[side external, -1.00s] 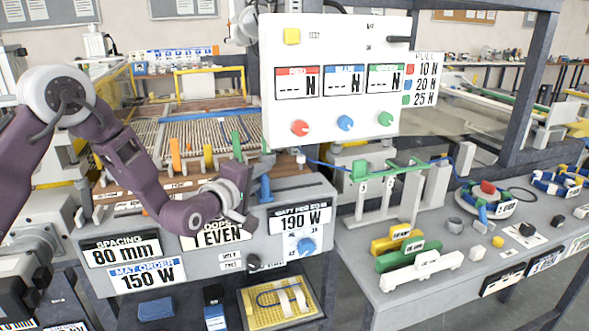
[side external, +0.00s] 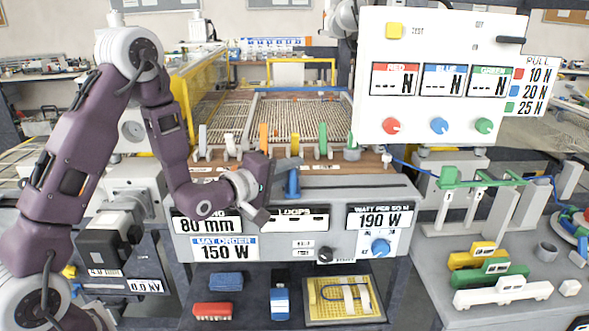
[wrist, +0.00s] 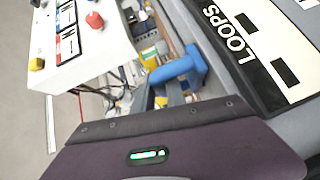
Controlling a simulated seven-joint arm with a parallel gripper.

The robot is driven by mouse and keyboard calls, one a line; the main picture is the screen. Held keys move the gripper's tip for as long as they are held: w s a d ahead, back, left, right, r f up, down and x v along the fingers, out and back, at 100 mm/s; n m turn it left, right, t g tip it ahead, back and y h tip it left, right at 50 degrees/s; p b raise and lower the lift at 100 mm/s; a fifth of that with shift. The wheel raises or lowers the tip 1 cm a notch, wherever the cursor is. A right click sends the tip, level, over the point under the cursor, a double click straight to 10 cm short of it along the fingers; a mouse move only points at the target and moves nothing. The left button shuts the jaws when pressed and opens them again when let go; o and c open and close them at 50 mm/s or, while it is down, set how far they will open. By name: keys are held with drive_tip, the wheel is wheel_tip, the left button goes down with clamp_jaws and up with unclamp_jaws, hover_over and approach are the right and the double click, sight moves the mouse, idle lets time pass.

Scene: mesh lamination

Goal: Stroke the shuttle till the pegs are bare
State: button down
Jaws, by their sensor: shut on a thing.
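The blue upright handle (side external: 292,183), which I take for the shuttle's, stands at the back edge of the grey console, above the LOOPS panel (side external: 292,219). In the wrist view it is a blue T-shaped grip (wrist: 178,70). My gripper (side external: 284,166) is shut on it from the left; the exact finger contact is partly hidden. Behind it lies the mesh bed (side external: 300,115) with closely spaced rows. Individual pegs are too small to make out. Orange (side external: 264,137) and green (side external: 323,138) upright tabs stand on the brown front rail among pale ones.
A white instrument box (side external: 440,110) with red, blue and green knobs hangs to the right of the bed. A right-hand bench holds yellow, green and white blocks (side external: 503,292).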

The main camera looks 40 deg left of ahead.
drive_tip(key=c, duration=1.4)
unclamp_jaws()
drive_tip(key=shift+s+a, duration=0.1)
drive_tip(key=shift+a, duration=0.1)
drive_tip(key=shift+o, duration=0.2)
drive_tip(key=s, duration=0.2)
drive_tip(key=shift+s+r, duration=0.15)
drive_tip(key=shift+s, duration=0.25)
wheel_tip(320, 180, up, 7)
drive_tip(key=shift+c, duration=0.2)
